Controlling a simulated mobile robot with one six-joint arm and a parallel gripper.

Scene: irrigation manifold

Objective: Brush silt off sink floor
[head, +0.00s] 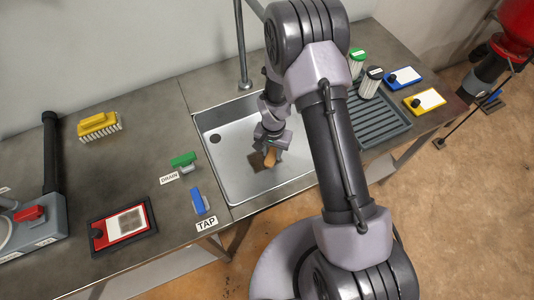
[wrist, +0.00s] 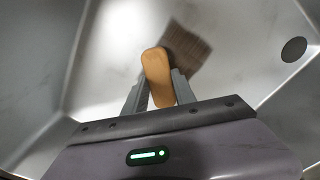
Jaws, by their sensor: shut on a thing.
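My gripper (head: 271,146) is low inside the steel sink (head: 235,185), shut on a tan wooden handle (wrist: 157,75), which also shows in the head view (head: 270,158). The handle's rounded end points up between the two fingers in the wrist view. Just beyond it is a roughly square brown patch (wrist: 186,49) at the sink floor, also visible in the head view (head: 256,162). I cannot tell whether this patch is silt or the bristles of a brush. The dark round drain hole (wrist: 294,49) is apart from it, clear and uncovered.
A tap pipe (head: 242,60) stands behind the sink. A ribbed tray (head: 375,122) with two filter cartridges is on the right. A yellow brush (head: 98,125), green DRAIN lever (head: 183,159), blue TAP lever (head: 199,203) and red-framed card (head: 124,224) are on the left counter.

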